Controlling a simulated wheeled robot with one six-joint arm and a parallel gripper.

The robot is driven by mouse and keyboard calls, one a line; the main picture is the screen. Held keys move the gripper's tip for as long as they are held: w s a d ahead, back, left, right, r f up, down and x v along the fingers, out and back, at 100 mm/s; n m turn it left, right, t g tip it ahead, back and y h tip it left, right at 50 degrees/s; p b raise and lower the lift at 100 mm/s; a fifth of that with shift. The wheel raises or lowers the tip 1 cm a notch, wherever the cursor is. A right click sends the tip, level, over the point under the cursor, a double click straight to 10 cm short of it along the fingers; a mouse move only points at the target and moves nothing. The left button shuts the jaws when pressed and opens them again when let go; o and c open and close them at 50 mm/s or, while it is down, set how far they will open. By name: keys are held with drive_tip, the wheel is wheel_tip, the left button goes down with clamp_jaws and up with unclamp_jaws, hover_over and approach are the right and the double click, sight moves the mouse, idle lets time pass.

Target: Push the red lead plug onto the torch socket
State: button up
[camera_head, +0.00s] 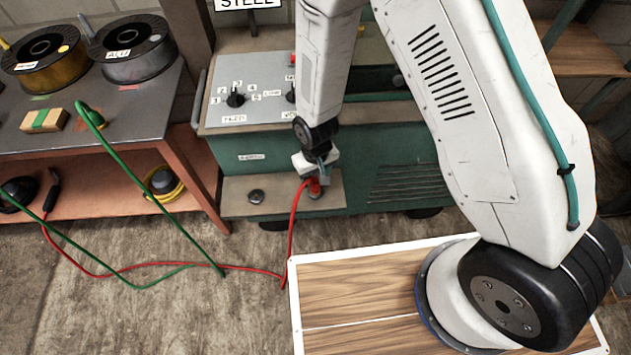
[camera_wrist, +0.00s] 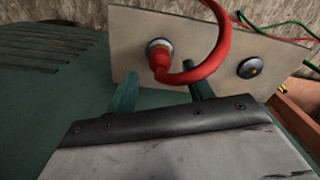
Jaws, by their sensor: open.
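The red lead plug (camera_wrist: 160,58) sits at a round socket (camera_wrist: 150,44) on the beige panel (camera_wrist: 125,30). It stands out from the panel, and I cannot tell how far it is pushed in. Its red lead (camera_wrist: 222,35) curves away from it. My gripper (camera_wrist: 162,86) has its two teal fingers apart, with the plug just beyond the gap and nothing held between them. In the head view my gripper (camera_head: 322,175) is close above the red plug (camera_head: 315,188) and partly hides it. I cannot read which socket is the torch one.
A second, dark socket (camera_wrist: 250,68) on the panel is empty. The panel is on the green welding machine (camera_head: 390,145). The red lead (camera_head: 293,230) runs down to the floor beside a green lead (camera_head: 155,195). A workbench (camera_head: 70,110) with wire spools stands left.

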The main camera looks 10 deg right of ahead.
drive_tip(key=shift+r, duration=1.4)
